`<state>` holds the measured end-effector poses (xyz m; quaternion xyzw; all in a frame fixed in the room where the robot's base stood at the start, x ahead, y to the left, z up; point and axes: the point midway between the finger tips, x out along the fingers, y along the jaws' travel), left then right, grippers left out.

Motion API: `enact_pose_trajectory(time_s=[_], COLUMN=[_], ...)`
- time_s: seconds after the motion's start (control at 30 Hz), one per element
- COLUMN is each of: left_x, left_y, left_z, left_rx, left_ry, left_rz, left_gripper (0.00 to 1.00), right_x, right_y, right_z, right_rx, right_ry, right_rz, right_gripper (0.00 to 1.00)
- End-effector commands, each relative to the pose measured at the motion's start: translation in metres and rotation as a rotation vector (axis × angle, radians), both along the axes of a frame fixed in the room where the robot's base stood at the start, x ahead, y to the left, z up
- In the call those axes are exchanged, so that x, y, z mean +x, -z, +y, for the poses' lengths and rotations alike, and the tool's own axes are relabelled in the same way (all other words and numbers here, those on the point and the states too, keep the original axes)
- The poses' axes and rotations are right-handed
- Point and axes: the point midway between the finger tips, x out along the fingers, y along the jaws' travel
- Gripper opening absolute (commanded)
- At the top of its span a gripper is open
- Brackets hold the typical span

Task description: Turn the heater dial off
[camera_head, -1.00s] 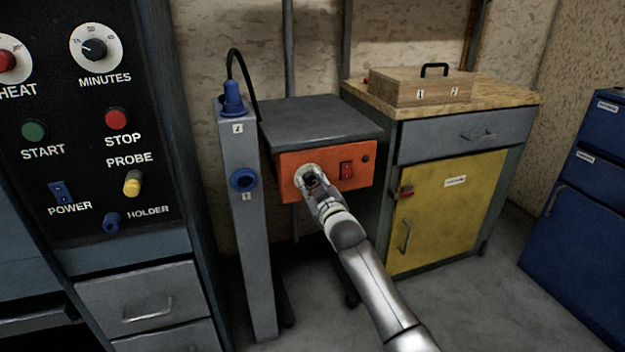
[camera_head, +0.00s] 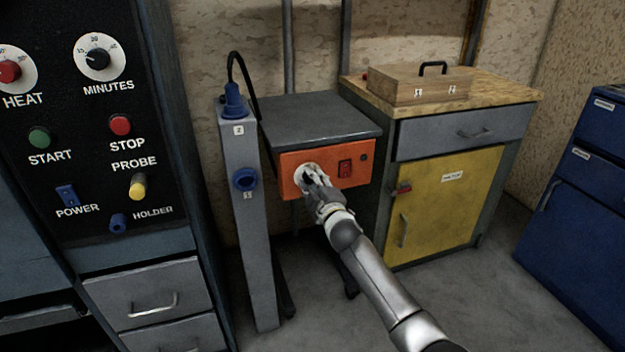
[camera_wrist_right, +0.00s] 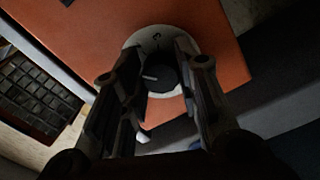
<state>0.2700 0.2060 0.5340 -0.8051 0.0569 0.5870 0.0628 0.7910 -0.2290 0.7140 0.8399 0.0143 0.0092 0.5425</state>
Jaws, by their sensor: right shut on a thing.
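The heater is a grey-topped box with an orange front panel (camera_head: 330,176). Its dial is a black knob on a round white plate, at the left of that panel. My right gripper (camera_head: 313,182) is at this dial and covers part of it in the head view. In the right wrist view the black knob (camera_wrist_right: 160,78) sits between the two fingers of my right gripper (camera_wrist_right: 163,85), which are shut on it. The white plate (camera_wrist_right: 150,40) shows around the knob; its markings are too small to read. My left gripper is not in view.
A grey post (camera_head: 252,255) with blue fittings stands close left of the heater. The black control panel (camera_head: 90,130) is further left. A yellow-doored cabinet (camera_head: 445,205) with a wooden box (camera_head: 420,88) on top stands right.

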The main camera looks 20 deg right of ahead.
Motion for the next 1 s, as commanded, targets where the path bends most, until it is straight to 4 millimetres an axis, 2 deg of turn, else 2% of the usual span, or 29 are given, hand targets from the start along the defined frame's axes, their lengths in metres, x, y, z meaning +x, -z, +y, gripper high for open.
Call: enact_pose_trajectory(time_s=[0.6, 1.0], left_x=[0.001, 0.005], left_y=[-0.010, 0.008], left_z=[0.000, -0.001], left_rx=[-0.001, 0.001], left_ry=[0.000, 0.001], left_rz=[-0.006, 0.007], left_gripper=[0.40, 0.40], right_x=[0.000, 0.000], right_y=[-0.001, -0.001], right_z=[0.000, 0.001], right_rx=[-0.575, -0.820], right_ry=[-0.002, -0.002], right_rz=[-0.018, -0.026], right_gripper=[0.06, 0.06])
